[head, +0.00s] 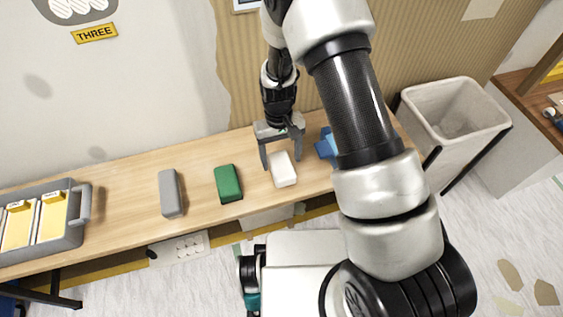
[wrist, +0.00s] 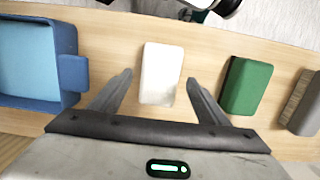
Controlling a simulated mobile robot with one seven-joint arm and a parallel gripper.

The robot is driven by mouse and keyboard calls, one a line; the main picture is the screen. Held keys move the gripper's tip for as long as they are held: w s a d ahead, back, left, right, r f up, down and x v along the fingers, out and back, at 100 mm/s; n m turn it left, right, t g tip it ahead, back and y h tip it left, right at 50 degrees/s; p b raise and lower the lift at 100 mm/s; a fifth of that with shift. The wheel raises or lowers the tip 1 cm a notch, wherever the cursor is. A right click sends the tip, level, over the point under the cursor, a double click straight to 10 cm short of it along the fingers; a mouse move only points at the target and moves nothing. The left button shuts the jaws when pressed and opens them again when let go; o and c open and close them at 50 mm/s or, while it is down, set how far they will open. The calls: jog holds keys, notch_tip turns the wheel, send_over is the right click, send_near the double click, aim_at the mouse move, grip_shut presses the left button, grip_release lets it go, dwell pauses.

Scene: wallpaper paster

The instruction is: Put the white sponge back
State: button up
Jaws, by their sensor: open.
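The white sponge (head: 283,170) lies flat on the wooden shelf table (head: 120,189), between the green sponge and a blue object. My gripper (head: 281,158) is open just above the table at the white sponge. In the wrist view the white sponge (wrist: 161,73) lies between and a little beyond the two fingertips of my gripper (wrist: 160,80), with a gap on each side. The fingers do not appear to touch it.
A green sponge (head: 228,183) and a grey sponge (head: 170,193) lie to the left. A grey caddy (head: 75,237) with yellow compartments stands further left. A blue tray (wrist: 68,35) stands close to the other side. A bin (head: 455,120) is at right.

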notch_tip(320, 180, up, 9)
jog(key=w+p, duration=0.1)
notch_tip(320, 180, up, 10)
jog(key=t, duration=0.1)
send_over(280, 160)
jog(key=d, duration=0.2)
jog(key=s+d+r+m+t+y, duration=0.1)
jog(key=s+d+r, duration=0.1)
jog(key=r, duration=0.3)
jog(key=s+d+r+t, duration=0.1)
jog(key=s+d+r, duration=0.1)
jog(key=r, duration=0.3)
jog(key=s+d+r+m+t, duration=0.2)
jog(key=s+d+r+t, duration=0.2)
jog(key=s+d+r, duration=0.3)
jog(key=s+r, duration=0.4)
jog(key=s, duration=0.3)
jog(key=shift+s+r+h, duration=0.15)
jog(key=shift+r+h, duration=0.1)
jog(key=shift+h, duration=0.05)
